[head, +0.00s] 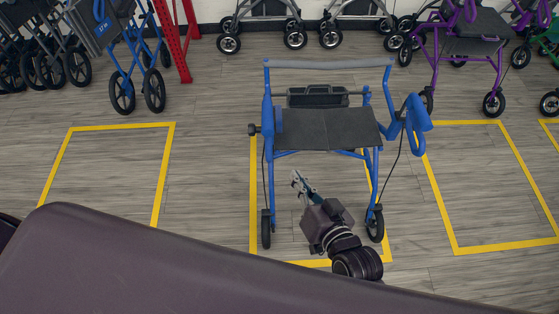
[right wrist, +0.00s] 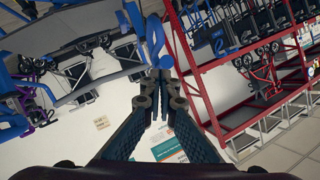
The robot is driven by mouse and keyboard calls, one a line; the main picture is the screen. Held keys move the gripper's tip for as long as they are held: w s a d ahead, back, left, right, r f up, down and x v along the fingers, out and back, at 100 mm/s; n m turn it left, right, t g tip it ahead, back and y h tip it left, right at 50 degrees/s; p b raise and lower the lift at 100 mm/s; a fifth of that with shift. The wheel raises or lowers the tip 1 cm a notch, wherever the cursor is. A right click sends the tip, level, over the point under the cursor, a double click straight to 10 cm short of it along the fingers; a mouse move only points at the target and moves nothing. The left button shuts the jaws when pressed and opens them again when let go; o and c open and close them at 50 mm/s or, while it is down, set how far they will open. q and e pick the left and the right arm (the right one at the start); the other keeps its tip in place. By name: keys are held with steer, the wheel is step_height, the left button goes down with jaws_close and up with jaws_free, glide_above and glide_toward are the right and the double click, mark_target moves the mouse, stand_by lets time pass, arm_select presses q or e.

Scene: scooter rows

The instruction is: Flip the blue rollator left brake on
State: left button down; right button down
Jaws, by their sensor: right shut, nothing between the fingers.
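The blue rollator (head: 269,105) stands in a yellow-outlined floor box in the head view, with a dark seat and a grey backrest bar. A blue handle (head: 417,112) with a looped lever sticks out at its right side; a black knob shows on its left side. My right gripper (head: 299,180) is low in front of the seat, apart from both handles. In the right wrist view its fingers (right wrist: 157,97) are shut and empty. A blue loop (right wrist: 157,42) appears beyond the fingertips; I cannot tell whether it is the brake lever. My left gripper is not in view.
A purple rollator (head: 470,45) stands at the back right and another blue rollator (head: 113,45) at the back left, beside a red rack (head: 178,40). Grey walkers line the back wall. The yellow box (head: 105,126) on the left is empty floor.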

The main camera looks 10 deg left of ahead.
steer(key=shift+w, duration=0.1)
steer(key=f+x, duration=0.1)
steer(key=x, duration=0.5)
steer(key=s+f+x, duration=0.1)
steer(key=x, duration=0.5)
steer(key=shift+a+f+p, duration=0.3)
steer(key=shift+a+f, duration=0.1)
steer(key=shift+a, duration=0.15)
step_height(320, 180, down, 9)
steer(key=w+b, duration=0.2)
steer(key=b, duration=0.4)
steer(key=shift+a+b, duration=0.3)
steer(key=shift+b, duration=0.05)
